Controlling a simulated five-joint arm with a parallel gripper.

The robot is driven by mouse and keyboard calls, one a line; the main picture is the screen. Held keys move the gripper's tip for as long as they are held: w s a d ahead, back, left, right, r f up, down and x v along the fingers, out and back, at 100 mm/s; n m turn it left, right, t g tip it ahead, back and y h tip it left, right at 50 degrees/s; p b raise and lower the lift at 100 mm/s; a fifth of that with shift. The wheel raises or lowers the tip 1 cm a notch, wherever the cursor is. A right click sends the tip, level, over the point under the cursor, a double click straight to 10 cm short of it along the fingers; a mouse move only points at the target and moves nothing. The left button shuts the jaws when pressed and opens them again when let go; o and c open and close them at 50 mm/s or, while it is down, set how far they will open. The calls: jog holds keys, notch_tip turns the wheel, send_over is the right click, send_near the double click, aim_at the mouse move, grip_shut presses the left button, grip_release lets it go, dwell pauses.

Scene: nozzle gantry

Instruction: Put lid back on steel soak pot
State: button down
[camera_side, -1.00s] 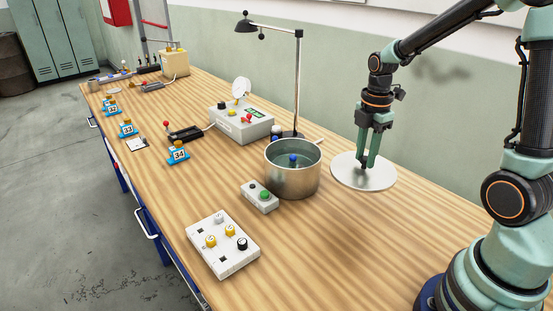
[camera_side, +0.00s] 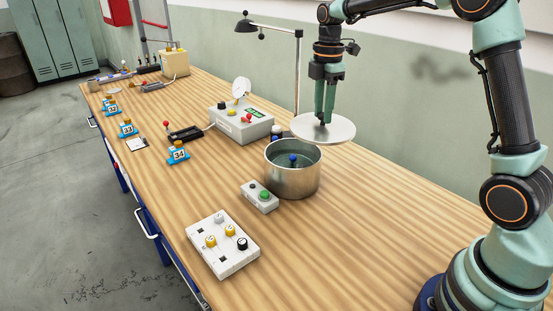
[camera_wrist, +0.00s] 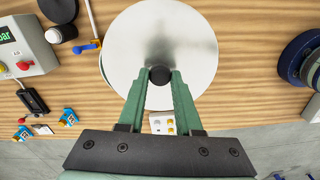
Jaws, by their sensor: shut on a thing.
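The steel soak pot (camera_side: 293,178) stands open on the bench in the side view, with liquid and a blue-topped item (camera_side: 293,158) inside. My gripper (camera_side: 323,122) is shut on the black knob of the round steel lid (camera_side: 338,131). The lid is level and held in the air, above and a little to the right of the pot's back rim. In the wrist view the lid (camera_wrist: 190,45) fills the middle, with the black knob (camera_wrist: 160,75) between my fingertips. The lid hides most of the pot in that view.
A lamp post (camera_side: 298,85) stands close behind the pot and lid. A grey control box (camera_side: 241,122) is at the back left. A small box with a green button (camera_side: 260,196) and a white knob panel (camera_side: 223,244) are in front. The bench right of the pot is clear.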

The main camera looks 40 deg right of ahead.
aim_at(294, 121)
jog(key=w+a, duration=0.1)
jog(key=w, duration=0.1)
jog(key=w+a+f, duration=0.1)
jog(key=w, duration=0.1)
jog(key=w+a+f, duration=0.1)
jog(key=w, duration=0.1)
jog(key=shift+w+a+f, duration=0.15)
jog(key=shift+a, duration=0.25)
jog(key=shift+f, duration=3.1)
jog(key=shift+f, duration=0.15)
jog(key=shift+c, duration=0.2)
grip_release()
jog(key=shift+r, duration=3.5)
